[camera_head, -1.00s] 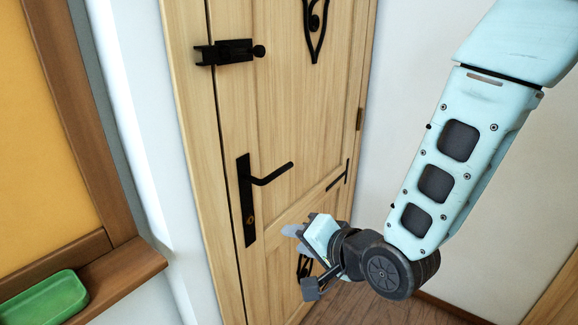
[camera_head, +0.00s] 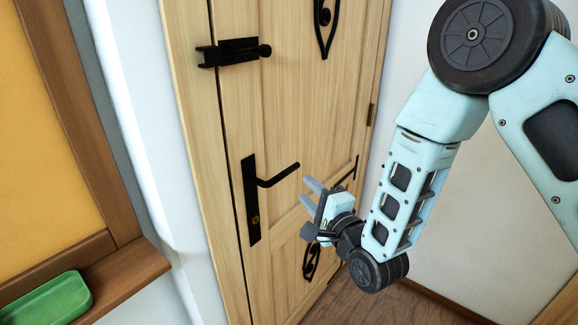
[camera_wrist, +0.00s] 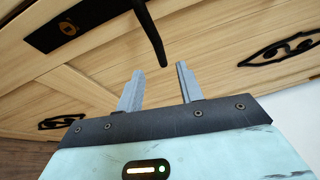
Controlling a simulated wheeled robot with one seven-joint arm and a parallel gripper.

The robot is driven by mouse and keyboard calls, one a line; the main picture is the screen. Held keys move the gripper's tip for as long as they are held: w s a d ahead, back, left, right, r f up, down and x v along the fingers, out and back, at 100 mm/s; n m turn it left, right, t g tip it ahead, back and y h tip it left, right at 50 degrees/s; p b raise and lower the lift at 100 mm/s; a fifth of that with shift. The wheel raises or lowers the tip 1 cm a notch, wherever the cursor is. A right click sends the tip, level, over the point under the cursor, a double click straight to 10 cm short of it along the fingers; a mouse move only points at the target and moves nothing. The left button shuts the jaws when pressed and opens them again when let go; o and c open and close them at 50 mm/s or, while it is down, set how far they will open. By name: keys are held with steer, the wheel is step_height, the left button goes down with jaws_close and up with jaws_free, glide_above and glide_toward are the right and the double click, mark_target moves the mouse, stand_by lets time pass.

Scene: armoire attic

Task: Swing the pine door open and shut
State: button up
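The pine door (camera_head: 280,110) stands shut in its frame in the head view, with a black lever handle (camera_head: 278,176) on a long black plate. My gripper (camera_head: 308,193) is a little right of and below the lever's free end, apart from it, with its grey fingers pointing up and left. In the wrist view the two fingers of my gripper (camera_wrist: 158,78) are spread with nothing between them. The black lever (camera_wrist: 149,32) hangs in from the top just beyond the fingertips. The handle plate (camera_wrist: 66,28) also shows there at upper left.
A black slide bolt (camera_head: 235,53) sits on the door's upper left edge. Black scroll ironwork (camera_head: 326,24) decorates the panels. A green tray (camera_head: 47,300) rests on a wooden ledge (camera_head: 125,275) at lower left. Bare wooden floor (camera_head: 400,306) shows at lower right.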

mark_target(289, 168)
steer(key=p+x, duration=0.2)
steer(key=x, duration=0.8)
steer(key=shift+w, duration=0.1)
jaws_close()
